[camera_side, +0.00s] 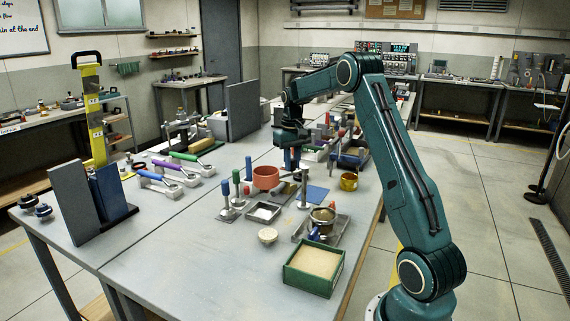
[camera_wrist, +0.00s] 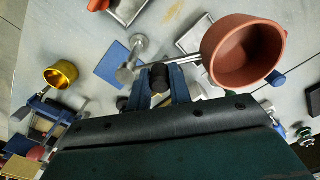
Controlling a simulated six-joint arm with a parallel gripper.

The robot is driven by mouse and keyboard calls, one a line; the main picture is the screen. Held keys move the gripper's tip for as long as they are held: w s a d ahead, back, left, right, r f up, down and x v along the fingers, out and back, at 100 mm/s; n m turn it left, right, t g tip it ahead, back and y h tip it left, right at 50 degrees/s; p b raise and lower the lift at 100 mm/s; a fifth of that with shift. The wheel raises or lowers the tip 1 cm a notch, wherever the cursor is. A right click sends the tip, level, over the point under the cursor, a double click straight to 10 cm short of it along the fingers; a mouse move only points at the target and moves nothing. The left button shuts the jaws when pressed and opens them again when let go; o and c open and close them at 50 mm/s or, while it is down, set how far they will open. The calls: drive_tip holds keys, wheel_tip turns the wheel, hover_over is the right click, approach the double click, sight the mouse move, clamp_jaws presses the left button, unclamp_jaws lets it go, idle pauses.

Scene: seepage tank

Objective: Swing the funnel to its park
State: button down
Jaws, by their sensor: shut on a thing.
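The funnel looks to be the red-brown open cup (camera_side: 266,177) above the table near the middle of the side view. In the wrist view the cup (camera_wrist: 243,52) is at upper right, and a thin metal arm runs from its left side towards my fingers. My gripper (camera_side: 291,163) is just right of the cup in the side view. In the wrist view its blue fingers (camera_wrist: 160,76) are closed around a dark, round-ended knob (camera_wrist: 159,72). How the knob joins the metal arm is partly hidden. No marked park spot can be told.
A yellow cup (camera_side: 348,182) and a blue mat (camera_side: 317,194) lie to the right. Blue-handled posts (camera_side: 225,194) stand to the left. A shallow tray (camera_side: 264,212), a white bowl (camera_side: 267,236) and a green sand box (camera_side: 313,268) are in front.

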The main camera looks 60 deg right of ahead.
drive_tip(key=shift+w+d+m, duration=0.2)
drive_tip(key=shift+w+m, duration=0.05)
drive_tip(key=shift+m, duration=0.45)
drive_tip(key=shift+w+d+m, duration=0.15)
drive_tip(key=shift+w+m, duration=0.1)
drive_tip(key=shift+m, duration=0.45)
drive_tip(key=shift+r, duration=0.1)
drive_tip(key=c, duration=1.3)
unclamp_jaws()
wheel_tip(320, 180, up, 14)
drive_tip(key=shift+f, duration=0.15)
